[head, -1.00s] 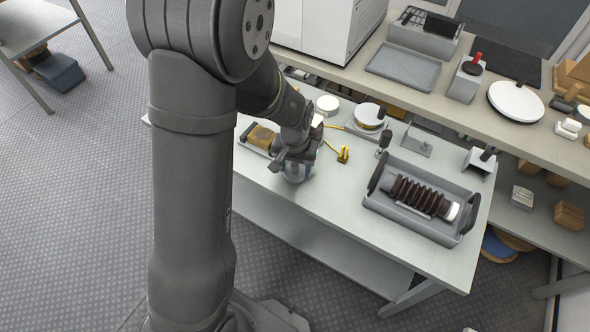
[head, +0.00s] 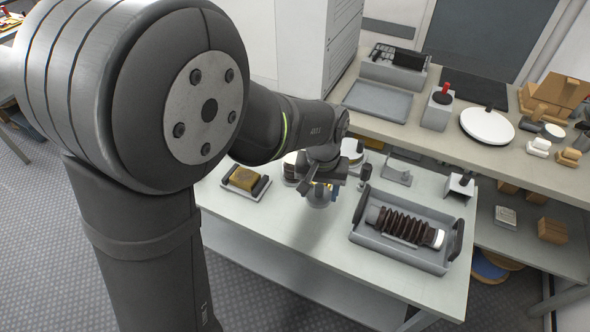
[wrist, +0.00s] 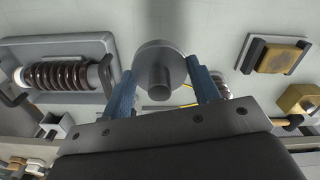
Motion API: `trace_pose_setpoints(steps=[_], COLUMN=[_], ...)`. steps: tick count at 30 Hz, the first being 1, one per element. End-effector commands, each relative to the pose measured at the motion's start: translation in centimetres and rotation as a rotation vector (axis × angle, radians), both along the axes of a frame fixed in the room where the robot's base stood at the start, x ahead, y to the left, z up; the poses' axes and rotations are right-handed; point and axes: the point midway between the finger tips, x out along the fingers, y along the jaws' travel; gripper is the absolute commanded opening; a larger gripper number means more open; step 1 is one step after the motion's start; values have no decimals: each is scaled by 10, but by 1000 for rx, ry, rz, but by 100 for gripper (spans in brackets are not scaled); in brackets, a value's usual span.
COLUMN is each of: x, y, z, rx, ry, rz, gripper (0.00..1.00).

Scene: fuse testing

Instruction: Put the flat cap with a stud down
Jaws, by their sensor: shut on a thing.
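The flat cap with a stud is a grey round disc (wrist: 150,58) with a short cylindrical stud at its middle, seen in the wrist view. My gripper (wrist: 162,80) is shut on it, with a blue finger on either side of the cap. The cap appears to be held above the table top (head: 270,222), with a dark shadow below. My gripper partly hides yellow items behind it.
A grey tray (head: 373,240) with a brown ribbed insulator (head: 403,224) stands at the right. A yellow-brown block (head: 243,178) sits in a holder at the left. Round white-topped items stand behind my gripper. The front middle of the table is clear.

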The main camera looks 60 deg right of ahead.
Motion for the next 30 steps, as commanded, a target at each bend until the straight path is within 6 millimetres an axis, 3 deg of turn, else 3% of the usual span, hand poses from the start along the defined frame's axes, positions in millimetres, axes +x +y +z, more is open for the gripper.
trace_pose_setpoints(steps=[1,6,10,15,20,30], x=[4,13,19,26,48,118], y=[-18,-61,-83,-97,-105,-127], z=[9,38,55,65,52,9], rx=[-4,-5,-4,-1,1,0], ry=[0,0,-1,-1,-2,-1], rz=[2,1,2,1,4,4], gripper=[30,30,30,30,30,30])
